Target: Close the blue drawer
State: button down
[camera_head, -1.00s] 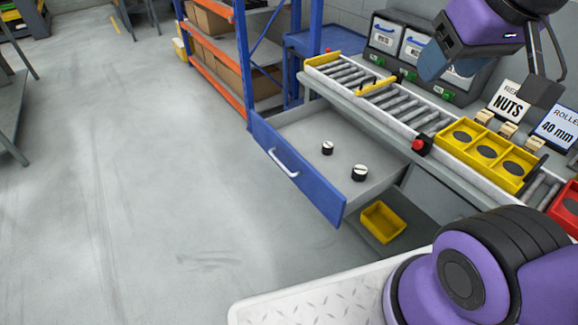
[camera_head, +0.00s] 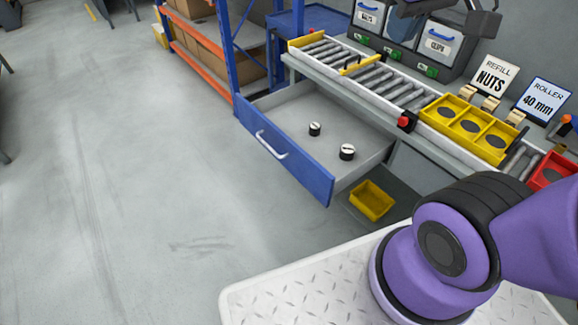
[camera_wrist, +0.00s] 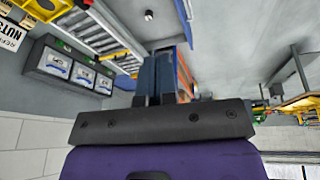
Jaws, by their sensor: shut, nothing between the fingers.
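The blue drawer (camera_head: 290,165) is pulled open from under the conveyor bench in the head view. Its blue front has a white bar handle (camera_head: 271,145). Two small black-and-white cylinders (camera_head: 315,129) (camera_head: 347,152) stand inside on the grey drawer floor. The drawer's blue front also shows in part at the top of the wrist view (camera_wrist: 184,20). My gripper (camera_head: 404,38) is at the top of the head view, in front of the grey bins, above and right of the drawer and apart from it. In the wrist view its blue-grey fingers (camera_wrist: 154,62) are together and empty.
The roller conveyor (camera_head: 375,83) runs along the bench behind the drawer, with a red button (camera_head: 406,121) and yellow three-cup tray (camera_head: 470,128). A yellow bin (camera_head: 371,200) sits below the drawer. An orange-and-blue shelf rack (camera_head: 203,62) stands behind. The floor in front is clear.

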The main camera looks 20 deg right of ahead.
jog(key=w+a+f+n+g+h, duration=0.3)
jog(key=w+a+f+n+h, duration=0.2)
jog(key=w+f, duration=0.7)
jog(key=w+a+f+n+g+h, duration=0.3)
jog(key=w+a+f+n+h, duration=0.15)
jog(key=w+f, duration=0.8)
jog(key=w+a+f+n+t+h, duration=0.1)
jog(key=w+a+f+n+h, duration=0.15)
jog(key=f, duration=0.65)
jog(key=w+a+f+n+t+h, duration=0.15)
jog(key=a+f, duration=0.25)
jog(key=f, duration=0.4)
jog(key=n+t+h, duration=0.3)
jog(key=n+t, duration=0.2)
jog(key=n, duration=0.2)
send_near(297, 167)
jog(key=x, duration=0.7)
jog(key=shift+w+d+f, duration=0.1)
jog(key=shift+d, duration=0.15)
jog(key=x, duration=3.2)
jog(key=shift+w+a, duration=0.1)
jog(key=shift+w, duration=0.05)
jog(key=shift+w+d+r, duration=0.1)
jog(key=shift+d+r, duration=0.1)
jog(key=shift+d, duration=0.15)
